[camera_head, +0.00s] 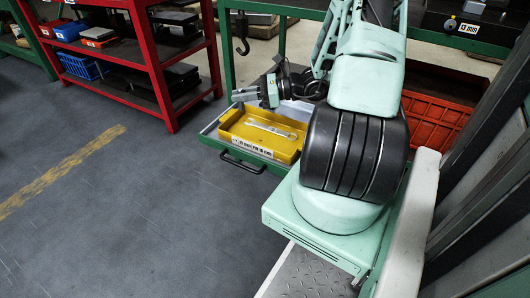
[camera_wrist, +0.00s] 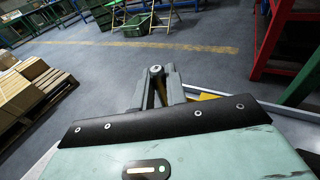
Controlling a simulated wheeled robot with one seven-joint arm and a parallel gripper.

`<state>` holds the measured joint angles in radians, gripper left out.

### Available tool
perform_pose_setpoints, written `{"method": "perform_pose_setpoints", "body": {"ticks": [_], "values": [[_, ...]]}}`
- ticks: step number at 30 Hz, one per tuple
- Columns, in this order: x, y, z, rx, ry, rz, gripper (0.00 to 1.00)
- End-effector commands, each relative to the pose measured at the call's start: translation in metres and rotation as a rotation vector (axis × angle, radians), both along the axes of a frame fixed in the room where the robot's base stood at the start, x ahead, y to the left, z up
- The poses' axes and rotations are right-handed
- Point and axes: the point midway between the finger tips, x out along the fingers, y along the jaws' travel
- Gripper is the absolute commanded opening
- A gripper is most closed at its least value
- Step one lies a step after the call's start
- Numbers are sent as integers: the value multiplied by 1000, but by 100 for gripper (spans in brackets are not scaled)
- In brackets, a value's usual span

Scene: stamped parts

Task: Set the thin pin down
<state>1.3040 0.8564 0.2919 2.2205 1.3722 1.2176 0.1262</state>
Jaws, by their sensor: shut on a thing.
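My gripper (camera_head: 245,93) reaches left above the back left of a yellow tray (camera_head: 284,154). In the wrist view my gripper (camera_wrist: 157,88) has its two grey fingers close together on a small grey pin (camera_wrist: 156,71). The pin's round end shows between the fingertips; the rest of its length is hidden. In the head view the pin is too small to make out clearly. I cannot tell its thickness against another pin.
The yellow tray holds silver wrench-like pieces (camera_head: 270,129) and sits in an open green drawer (camera_head: 229,155). A dark hook (camera_head: 241,38) hangs behind. A red shelf (camera_head: 158,75) stands at the left, a red crate (camera_head: 423,122) at the right. Floor at left is clear.

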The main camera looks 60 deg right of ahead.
Motion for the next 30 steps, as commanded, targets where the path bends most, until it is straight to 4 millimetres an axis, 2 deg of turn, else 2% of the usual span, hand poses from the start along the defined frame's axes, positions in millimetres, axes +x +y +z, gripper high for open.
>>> {"method": "perform_pose_setpoints", "body": {"ticks": [1, 11, 19, 26, 30], "values": [[-3, -5, -16, -4, -2, 12, 0], [-12, -15, -25, 3, -2, 48, 0], [-12, -15, -72, 5, 0, 49, 0], [-12, -15, -94, 3, -2, 49, 0], [-12, -15, -116, 4, -2, 48, 0]]}}
